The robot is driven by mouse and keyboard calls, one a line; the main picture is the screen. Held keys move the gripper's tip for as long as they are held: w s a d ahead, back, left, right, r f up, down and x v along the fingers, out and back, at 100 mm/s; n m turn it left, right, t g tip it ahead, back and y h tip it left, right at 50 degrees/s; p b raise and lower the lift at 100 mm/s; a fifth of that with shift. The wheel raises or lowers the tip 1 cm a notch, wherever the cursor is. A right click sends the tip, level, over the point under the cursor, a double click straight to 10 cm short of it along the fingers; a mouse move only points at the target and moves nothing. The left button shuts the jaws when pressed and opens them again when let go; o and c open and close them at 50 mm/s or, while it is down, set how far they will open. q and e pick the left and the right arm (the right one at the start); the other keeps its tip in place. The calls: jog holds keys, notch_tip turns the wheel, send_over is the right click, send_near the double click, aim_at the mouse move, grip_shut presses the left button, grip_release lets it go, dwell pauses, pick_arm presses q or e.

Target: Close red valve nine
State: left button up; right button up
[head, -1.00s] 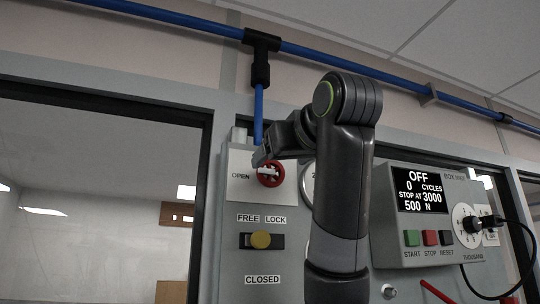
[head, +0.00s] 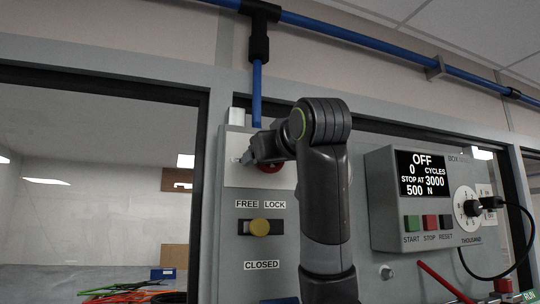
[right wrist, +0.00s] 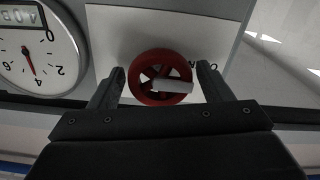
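The red valve (head: 275,167) is a round handwheel on a white plate at the top of the grey panel. In the head view my right gripper (head: 256,160) is in front of it and hides much of it. In the right wrist view the red wheel (right wrist: 158,100) lies between the two fingers of my right gripper (right wrist: 160,74), which are open with narrow gaps on both sides. A white pointer bar (right wrist: 174,86) on the wheel points right, toward partly hidden lettering on the plate. My left gripper is not in view.
A round gauge (right wrist: 38,62) is beside the valve plate. Below the valve is a yellow knob (head: 260,228) under FREE LOCK labels. A control box (head: 425,195) reading OFF is to the right, with a black cable (head: 528,225). A blue pipe (head: 257,95) runs down above the valve.

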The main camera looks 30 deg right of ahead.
jog(key=c, duration=0.8)
jog(key=m+b, duration=0.3)
jog(key=b, duration=0.1)
jog(key=shift+f+m, duration=0.25)
jog(key=shift+m, duration=0.15)
jog(key=m+b, duration=0.3)
jog(key=shift+m, duration=0.3)
jog(key=m+b, duration=0.3)
jog(key=m, duration=0.2)
jog(key=shift+d, duration=0.1)
jog(key=m+b, duration=0.1)
jog(key=m, duration=0.4)
jog(key=shift+r+b, duration=0.1)
jog(key=shift+b, duration=0.25)
jog(key=shift+m, duration=0.4)
jog(key=o, duration=1)
jog(key=shift+d, duration=0.1)
